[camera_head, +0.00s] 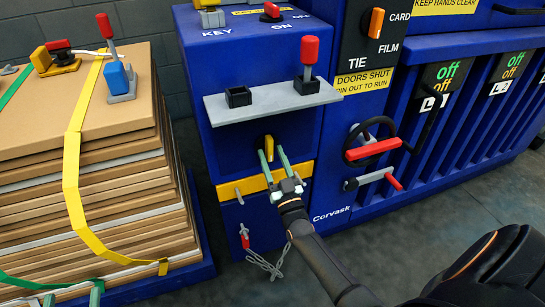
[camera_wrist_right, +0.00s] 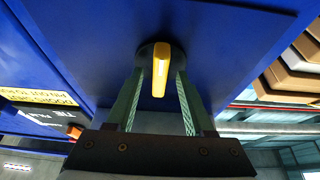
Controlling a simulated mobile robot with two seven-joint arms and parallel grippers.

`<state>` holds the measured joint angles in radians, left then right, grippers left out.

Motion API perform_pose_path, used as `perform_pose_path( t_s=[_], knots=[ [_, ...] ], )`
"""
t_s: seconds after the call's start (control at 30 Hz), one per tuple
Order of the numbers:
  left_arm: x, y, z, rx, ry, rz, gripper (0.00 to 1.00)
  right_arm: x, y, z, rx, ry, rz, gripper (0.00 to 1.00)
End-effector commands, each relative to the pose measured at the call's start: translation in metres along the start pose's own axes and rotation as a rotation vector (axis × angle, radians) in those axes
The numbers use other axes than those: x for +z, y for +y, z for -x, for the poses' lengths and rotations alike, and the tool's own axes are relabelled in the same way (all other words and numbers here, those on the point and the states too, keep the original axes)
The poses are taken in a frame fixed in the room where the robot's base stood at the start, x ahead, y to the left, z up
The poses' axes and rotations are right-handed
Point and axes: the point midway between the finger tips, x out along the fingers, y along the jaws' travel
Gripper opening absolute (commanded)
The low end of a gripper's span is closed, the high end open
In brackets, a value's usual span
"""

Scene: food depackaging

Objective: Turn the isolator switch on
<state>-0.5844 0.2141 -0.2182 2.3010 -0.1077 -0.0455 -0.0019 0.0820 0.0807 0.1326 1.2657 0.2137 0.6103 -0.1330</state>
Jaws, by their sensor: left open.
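A rotary switch with a yellow handle on a dark round base, which looks like the isolator switch (camera_head: 268,143), is on the blue cabinet front below the grey shelf. Its handle looks roughly upright; it also shows in the right wrist view (camera_wrist_right: 161,68). My right gripper (camera_head: 272,154) is open in front of it. In the right wrist view its green fingers (camera_wrist_right: 160,82) stand one on each side of the handle, with gaps on both sides. My left gripper (camera_head: 73,297) is open at the bottom left edge, only its fingertips showing, near the stack of cardboard.
The grey shelf (camera_head: 272,101) with a red-topped lever (camera_head: 309,52) juts out above the switch. A yellow bar (camera_head: 262,182) and a hanging chain (camera_head: 264,264) are below. Red-handled cranks (camera_head: 372,148) stand to the right. The strapped cardboard stack (camera_head: 115,200) is at left.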

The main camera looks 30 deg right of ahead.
Motion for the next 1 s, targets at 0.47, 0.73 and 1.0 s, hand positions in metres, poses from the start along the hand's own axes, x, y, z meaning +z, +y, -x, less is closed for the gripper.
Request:
perform_pose_path(
  t_s=[0.47, 0.73, 1.0],
  knots=[
    [0.024, 0.004, 0.004, 0.001, -0.103, 0.034, 0.71, 0.0, 0.0, 0.034, -0.001, -0.005, 0.001, 0.53],
    [0.054, 0.009, 0.011, 0.007, -0.225, 0.067, 0.71, 0.0, 0.0, 0.092, -0.001, -0.004, 0.001, 0.53],
    [0.064, 0.011, 0.014, 0.008, -0.262, 0.077, 0.71, 0.0, 0.0, 0.123, 0.0, 0.0, 0.0, 0.53]
  ],
)
